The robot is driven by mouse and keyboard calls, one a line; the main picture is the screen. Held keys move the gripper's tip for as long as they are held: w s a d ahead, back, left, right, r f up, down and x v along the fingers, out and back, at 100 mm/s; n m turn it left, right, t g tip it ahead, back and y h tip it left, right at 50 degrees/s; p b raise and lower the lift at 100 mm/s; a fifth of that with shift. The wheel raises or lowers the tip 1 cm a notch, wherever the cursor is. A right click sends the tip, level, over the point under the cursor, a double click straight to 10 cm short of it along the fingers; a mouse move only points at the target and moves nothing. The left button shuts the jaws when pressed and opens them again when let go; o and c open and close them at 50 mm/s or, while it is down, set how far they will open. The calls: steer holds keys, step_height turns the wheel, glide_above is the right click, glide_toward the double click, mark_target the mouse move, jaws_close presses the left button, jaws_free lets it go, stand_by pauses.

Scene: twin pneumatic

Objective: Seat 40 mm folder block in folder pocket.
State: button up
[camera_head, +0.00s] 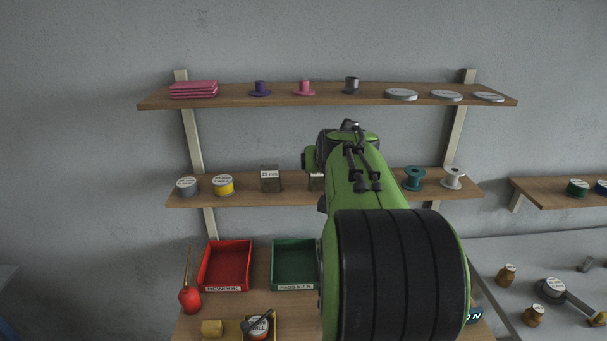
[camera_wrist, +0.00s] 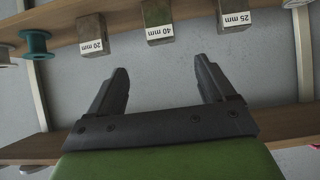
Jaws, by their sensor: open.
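The 40 mm block (camera_wrist: 158,15) is a dark block with a white "40 mm" label, at the top middle of the wrist view, which looks turned upside down. It stands on the middle wall shelf (camera_wrist: 115,20) between the 20 mm block (camera_wrist: 92,32) and the 25 mm block (camera_wrist: 234,15). My gripper (camera_wrist: 162,68) is open and empty, and its fingers point toward the block but stay apart from it. In the head view my arm hides the gripper, and a block with a white label (camera_head: 316,182) shows only in part beside the arm. I cannot make out the folder pocket.
The upper shelf (camera_head: 330,98) holds pink cloths, small hat-shaped parts and discs. Spools (camera_head: 414,178) and labelled tins (camera_head: 222,185) share the middle shelf. Below are a red REWORK tray (camera_head: 205,268), a green tray (camera_head: 277,265) and a red oil can (camera_head: 190,298).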

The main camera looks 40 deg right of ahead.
steer(key=p+x, duration=0.2)
steer(key=x, duration=1.2)
steer(key=shift+w, duration=0.1)
steer(key=shift+s+a, duration=0.2)
steer(key=shift+s, duration=0.05)
steer(key=shift+c, duration=1)
steer(key=shift+w, duration=0.1)
steer(key=c, duration=1)
step_height(320, 180, up, 8)
steer(key=shift+f, duration=0.25)
steer(key=s+a+b, duration=0.5)
steer(key=s+a, duration=0.7)
steer(key=s, duration=0.3)
steer(key=shift+s+a+f, duration=0.15)
steer(key=shift+a+f, duration=0.05)
steer(key=shift+a, duration=0.2)
